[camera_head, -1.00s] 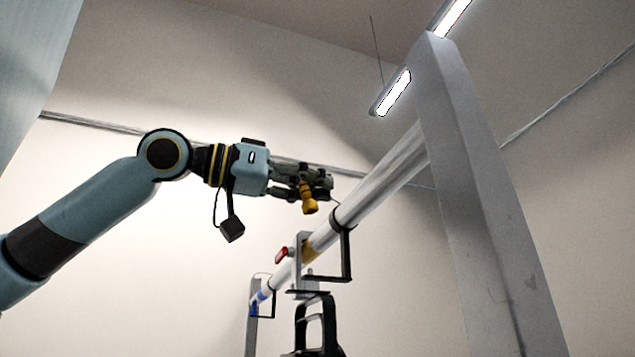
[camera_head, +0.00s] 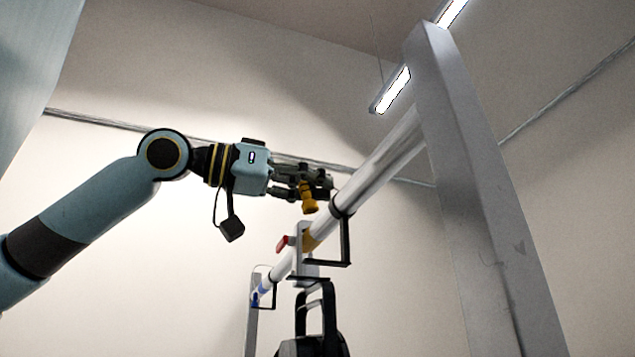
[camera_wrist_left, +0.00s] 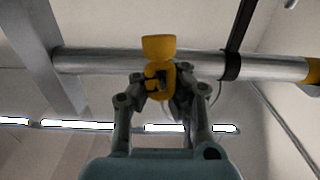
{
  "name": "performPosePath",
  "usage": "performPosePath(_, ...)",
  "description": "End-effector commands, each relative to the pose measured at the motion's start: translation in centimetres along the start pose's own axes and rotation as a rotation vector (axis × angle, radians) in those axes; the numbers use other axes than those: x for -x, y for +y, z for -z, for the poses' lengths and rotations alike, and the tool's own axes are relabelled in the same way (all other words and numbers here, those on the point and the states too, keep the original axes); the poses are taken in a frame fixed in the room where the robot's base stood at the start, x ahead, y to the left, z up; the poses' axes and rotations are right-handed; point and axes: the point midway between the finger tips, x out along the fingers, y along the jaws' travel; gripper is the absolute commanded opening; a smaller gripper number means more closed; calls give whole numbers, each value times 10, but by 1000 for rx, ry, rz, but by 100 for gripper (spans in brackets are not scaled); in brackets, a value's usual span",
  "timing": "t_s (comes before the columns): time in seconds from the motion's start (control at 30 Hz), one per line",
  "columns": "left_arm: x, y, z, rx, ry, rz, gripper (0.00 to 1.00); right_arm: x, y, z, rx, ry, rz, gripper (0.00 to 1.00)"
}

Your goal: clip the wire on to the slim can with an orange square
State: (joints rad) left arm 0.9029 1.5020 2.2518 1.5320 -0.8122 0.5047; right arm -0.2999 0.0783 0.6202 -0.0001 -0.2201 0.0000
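My left gripper (camera_head: 318,184) is closed around a yellow piece (camera_head: 309,197) beside the bar, with its lower end hanging below the fingers. In the left wrist view the yellow piece (camera_wrist_left: 158,48) sits between the fingertips, in front of the bar. A thin wire (camera_wrist_left: 216,94) shows beside the fingers there; where it ends is unclear. A black can (camera_head: 312,346) with a black yoke hangs under the bar at the bottom of the head view, mostly cut off. No orange square shows on it. My right gripper is out of view.
A silver bar (camera_head: 385,165) slants down to the left from a grey post (camera_head: 470,190). It bears a yellow band (camera_head: 309,241), a blue band (camera_head: 257,297) and a clamp with a red knob (camera_head: 282,243). A black bracket (camera_head: 347,240) hangs just right of the gripper.

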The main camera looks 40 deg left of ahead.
Motion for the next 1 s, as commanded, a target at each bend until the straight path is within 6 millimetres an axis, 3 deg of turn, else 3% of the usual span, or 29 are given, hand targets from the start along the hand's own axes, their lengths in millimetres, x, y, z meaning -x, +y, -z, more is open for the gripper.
performPosePath(0.47, 0, -1, -4, 0, 0, 0, 0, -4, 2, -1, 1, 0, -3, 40)
performPosePath(1.0, -5, -28, -5, 2, 0, 1, 0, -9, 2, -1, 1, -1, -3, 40)
